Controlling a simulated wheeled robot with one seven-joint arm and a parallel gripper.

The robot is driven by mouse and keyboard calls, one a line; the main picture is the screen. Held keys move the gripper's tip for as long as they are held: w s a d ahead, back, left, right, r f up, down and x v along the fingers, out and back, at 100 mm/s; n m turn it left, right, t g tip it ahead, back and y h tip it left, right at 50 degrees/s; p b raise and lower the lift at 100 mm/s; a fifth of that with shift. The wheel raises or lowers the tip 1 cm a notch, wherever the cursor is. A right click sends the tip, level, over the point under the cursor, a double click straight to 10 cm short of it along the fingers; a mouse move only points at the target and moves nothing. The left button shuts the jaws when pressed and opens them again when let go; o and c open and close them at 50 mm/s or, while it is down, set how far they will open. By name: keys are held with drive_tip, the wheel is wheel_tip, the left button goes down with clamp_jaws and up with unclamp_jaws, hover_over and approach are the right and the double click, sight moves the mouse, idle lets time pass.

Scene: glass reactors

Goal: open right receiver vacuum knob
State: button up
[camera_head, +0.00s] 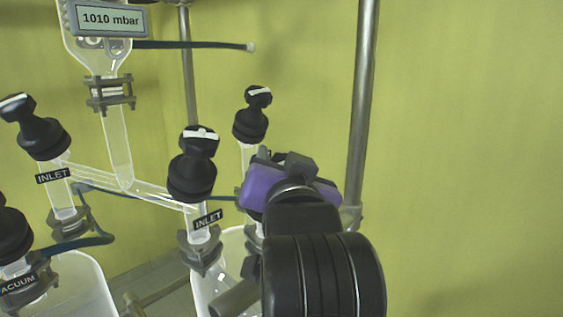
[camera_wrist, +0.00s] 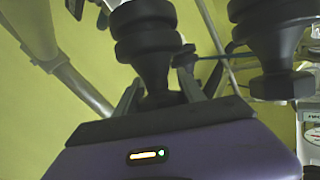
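My gripper (camera_head: 288,165), with a purple body, is at the right receiver in the head view. In the wrist view its two fingers (camera_wrist: 158,85) stand on either side of the narrow part of a black ribbed knob (camera_wrist: 150,35). I cannot tell whether they touch it. That knob's label does not show, and my arm hides much of the right receiver in the head view. Left of my gripper stands a black knob (camera_head: 192,170) above an INLET label (camera_head: 207,219). Another black knob (camera_head: 251,118) stands behind, with no readable label.
At the left are a knob (camera_head: 38,130) with an INLET label and a knob (camera_head: 10,235) with a VACUUM label. A pressure display (camera_head: 110,19) reads 1010 mbar. A metal pole (camera_head: 364,90) rises behind my gripper. Glass tubes and blue hoses cross the left; the right side is free.

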drive_tip(key=c, duration=0.8)
drive_tip(key=shift+n+y, duration=0.6)
drive_tip(key=shift+y, duration=0.1)
